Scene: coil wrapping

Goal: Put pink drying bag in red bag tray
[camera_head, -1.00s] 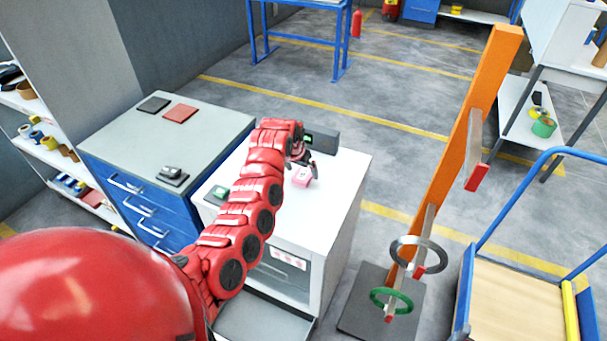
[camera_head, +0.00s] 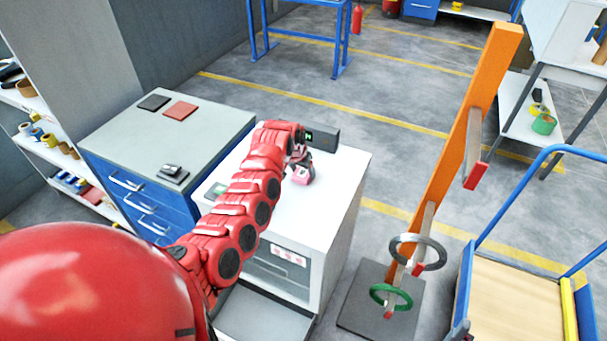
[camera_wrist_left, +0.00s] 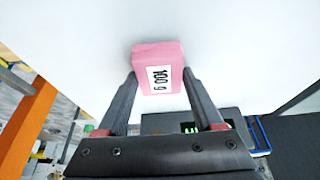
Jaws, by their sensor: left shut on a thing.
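The pink drying bag (camera_head: 302,176) is a small pink block on the white cabinet top, by its far side. In the left wrist view the bag (camera_wrist_left: 144,56) shows a white "100 g" label. My left gripper (camera_wrist_left: 160,76) is shut on it, one finger on each side. In the head view my left gripper (camera_head: 300,164) is partly hidden by my arm. I cannot tell whether the bag touches the surface. A flat red square, the red bag tray (camera_head: 180,113), lies empty on the grey top of the blue drawer cabinet, to the left. My right gripper does not clearly show.
A black flat tray (camera_head: 154,103) lies beside the red one. A small device (camera_head: 172,173) sits at the grey top's near edge. A dark box with a green display (camera_head: 322,138) stands behind the bag. An orange post (camera_head: 455,150) with rings stands right.

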